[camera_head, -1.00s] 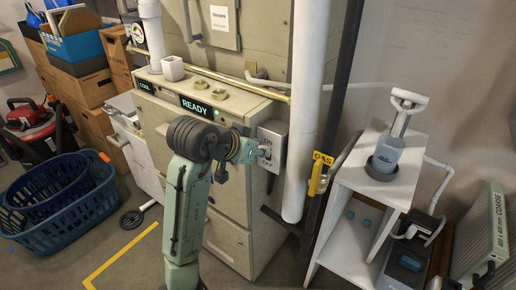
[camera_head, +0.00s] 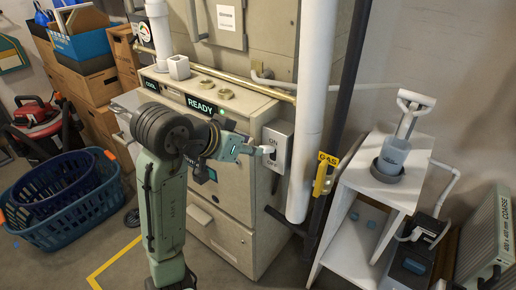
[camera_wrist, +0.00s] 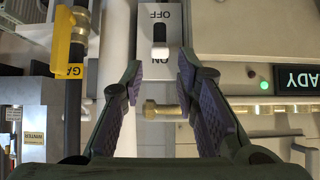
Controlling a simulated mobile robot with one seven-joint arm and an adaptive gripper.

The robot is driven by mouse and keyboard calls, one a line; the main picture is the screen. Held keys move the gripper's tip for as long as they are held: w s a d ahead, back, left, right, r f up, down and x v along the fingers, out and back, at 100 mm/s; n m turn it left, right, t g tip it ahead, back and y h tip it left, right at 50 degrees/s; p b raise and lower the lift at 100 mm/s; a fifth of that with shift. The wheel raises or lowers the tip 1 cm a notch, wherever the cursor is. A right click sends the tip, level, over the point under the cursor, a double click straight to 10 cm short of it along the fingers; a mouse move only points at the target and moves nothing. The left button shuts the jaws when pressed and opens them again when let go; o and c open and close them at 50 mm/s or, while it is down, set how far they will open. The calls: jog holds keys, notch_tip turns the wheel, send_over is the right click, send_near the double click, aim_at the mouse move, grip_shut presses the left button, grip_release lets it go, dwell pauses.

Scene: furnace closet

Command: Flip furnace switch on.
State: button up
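The furnace switch (camera_head: 278,139) is a pale box on the right side of the beige furnace (camera_head: 228,220), marked ON at its top. In the wrist view, which is upside down, the switch plate (camera_wrist: 148,18) shows OFF above and ON below. Its white lever (camera_wrist: 159,52) sticks out from a dark slot and sits at the ON end in this view, partly over the lettering. My gripper (camera_wrist: 160,70) is open, with purple-padded fingers apart and nothing between them. In the head view my gripper (camera_head: 255,150) is just left of the switch; contact cannot be told.
A white vertical pipe (camera_head: 312,110) and a yellow GAS tag (camera_head: 325,173) stand right of the switch. A green light (camera_head: 222,112) shows beside the READY sign (camera_head: 201,106). A white shelf stand (camera_head: 345,215) is at right, blue baskets (camera_head: 60,205) at left.

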jog(key=v, duration=0.4)
